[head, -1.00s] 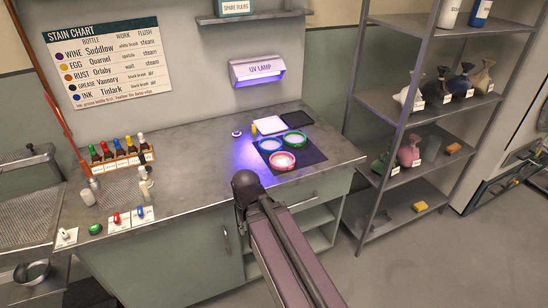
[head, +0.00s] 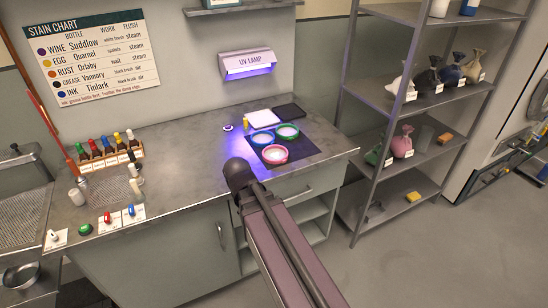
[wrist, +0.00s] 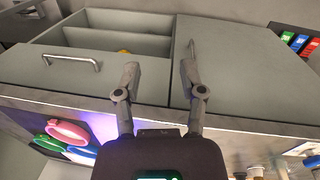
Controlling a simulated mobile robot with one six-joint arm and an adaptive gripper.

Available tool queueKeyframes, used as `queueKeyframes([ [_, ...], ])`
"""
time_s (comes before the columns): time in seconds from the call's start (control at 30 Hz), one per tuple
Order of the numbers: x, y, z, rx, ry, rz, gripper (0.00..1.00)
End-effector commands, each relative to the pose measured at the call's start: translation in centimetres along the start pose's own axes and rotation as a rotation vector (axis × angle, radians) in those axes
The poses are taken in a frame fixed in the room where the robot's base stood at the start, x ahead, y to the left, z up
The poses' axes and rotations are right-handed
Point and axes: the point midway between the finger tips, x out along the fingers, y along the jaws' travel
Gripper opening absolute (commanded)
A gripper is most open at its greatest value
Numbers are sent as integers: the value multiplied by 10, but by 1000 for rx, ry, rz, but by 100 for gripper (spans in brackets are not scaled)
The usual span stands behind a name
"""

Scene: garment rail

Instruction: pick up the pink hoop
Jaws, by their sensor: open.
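The pink hoop (head: 275,154) lies on a dark mat (head: 310,152) on the counter, nearest the front edge among three hoops. A blue hoop (head: 262,137) and a green hoop (head: 287,132) lie behind it. In the wrist view the pink hoop (wrist: 68,133) shows at the left, with the green and blue hoops beyond it. My gripper (wrist: 160,85) is open and empty, its fingers spread in front of the cabinet drawers. It is apart from the hoop. In the head view my arm hides the gripper.
A UV lamp (head: 247,64) hangs on the wall above the hoops. A metal shelf unit (head: 400,120) stands to the right. A drawer handle (wrist: 72,58) juts from the cabinet front.

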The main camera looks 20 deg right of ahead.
Motion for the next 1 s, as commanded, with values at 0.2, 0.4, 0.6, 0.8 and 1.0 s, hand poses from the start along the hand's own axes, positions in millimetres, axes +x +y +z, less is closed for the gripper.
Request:
queueKeyframes([
  [0.2,16,33,-49,-291,-78,204,52],
  [0.4,18,65,-96,-606,-229,409,52],
  [0.6,9,92,-145,-895,-446,580,52],
  [0.8,-7,107,-185,-1112,-682,689,52],
  [1.0,-20,112,-206,-1222,-835,732,52],
])
